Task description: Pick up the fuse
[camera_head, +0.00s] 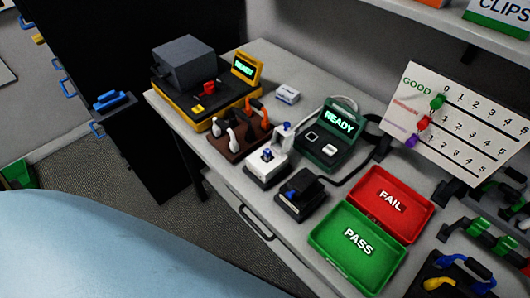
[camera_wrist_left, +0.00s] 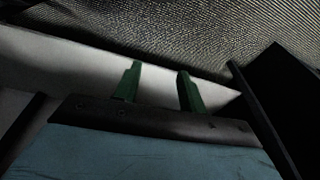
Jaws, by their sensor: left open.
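I cannot pick out the fuse for certain in the head view. A small white box (camera_head: 287,94) lies at the back of the table, and a small white piece (camera_head: 329,150) sits on the dark green tester marked READY (camera_head: 338,137). My left gripper (camera_wrist_left: 158,82) shows only in the left wrist view. Its two green fingers are apart with nothing between them, over the floor and a pale surface. No gripper shows in the head view, and my right gripper is out of sight.
A yellow tester (camera_head: 215,110) with a grey block stands at the back left of the table. A brown holder (camera_head: 236,140) with cable ends is before it. Green PASS (camera_head: 335,262) and red FAIL (camera_head: 365,205) trays look empty. A GOOD board (camera_head: 470,125) stands at right.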

